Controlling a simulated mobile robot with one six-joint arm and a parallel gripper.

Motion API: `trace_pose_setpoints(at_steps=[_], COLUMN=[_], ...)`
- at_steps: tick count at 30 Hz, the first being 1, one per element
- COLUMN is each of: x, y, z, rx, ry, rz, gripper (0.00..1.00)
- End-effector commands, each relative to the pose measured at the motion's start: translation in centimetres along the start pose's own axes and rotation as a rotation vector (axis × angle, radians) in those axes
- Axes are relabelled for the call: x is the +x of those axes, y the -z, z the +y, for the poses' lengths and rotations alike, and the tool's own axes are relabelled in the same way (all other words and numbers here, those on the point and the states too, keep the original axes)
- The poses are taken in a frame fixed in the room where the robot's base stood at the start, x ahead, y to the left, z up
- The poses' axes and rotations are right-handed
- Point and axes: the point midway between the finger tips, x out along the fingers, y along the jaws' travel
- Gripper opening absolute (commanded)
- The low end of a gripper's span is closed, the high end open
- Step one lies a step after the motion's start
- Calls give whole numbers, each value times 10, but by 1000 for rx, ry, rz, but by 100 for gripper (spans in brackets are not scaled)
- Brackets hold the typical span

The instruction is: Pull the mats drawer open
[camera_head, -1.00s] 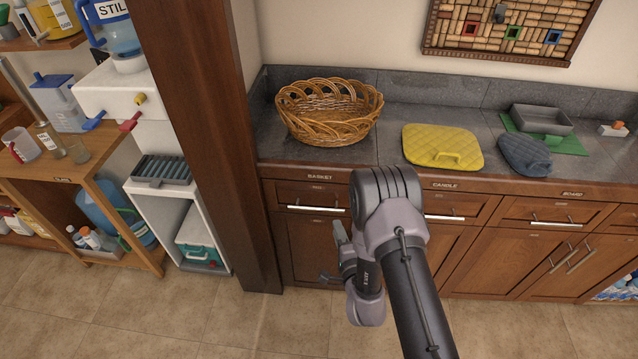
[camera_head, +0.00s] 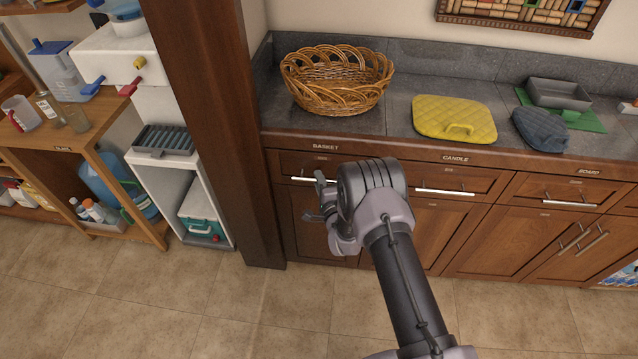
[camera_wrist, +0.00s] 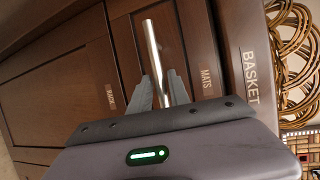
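The mats drawer (camera_head: 290,165) is the wooden drawer under the BASKET label, left in the counter's row of drawers. It looks shut. In the wrist view its front (camera_wrist: 200,65) carries a MATS label, and a silver bar handle (camera_wrist: 152,45) stands on it. The handle also shows in the head view (camera_head: 300,179). My gripper (camera_wrist: 160,78) is at the handle with its fingers apart, one on each side of the bar. Contact with the bar cannot be told. In the head view my gripper (camera_head: 316,196) is partly hidden by my wrist.
A wicker basket (camera_head: 335,105) and a yellow quilted mat (camera_head: 455,118) lie on the grey counter (camera_head: 400,65). A wooden post (camera_head: 210,120) stands close at the left. A cabinet door marked RACK (camera_wrist: 65,95) is below the drawer. The tiled floor in front is clear.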

Motion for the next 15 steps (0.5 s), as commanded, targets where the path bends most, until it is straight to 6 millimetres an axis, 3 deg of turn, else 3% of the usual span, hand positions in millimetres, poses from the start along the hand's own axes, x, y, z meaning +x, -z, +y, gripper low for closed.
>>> trace_pose_setpoints(at_steps=[8,9,12,15], x=[3,3,3,3], y=[0,0,0,0], z=[-1,-1,-1,-1], rx=[0,0,0,0], ry=[0,0,0,0], rz=[0,0,0,0], gripper=[22,20,1,0])
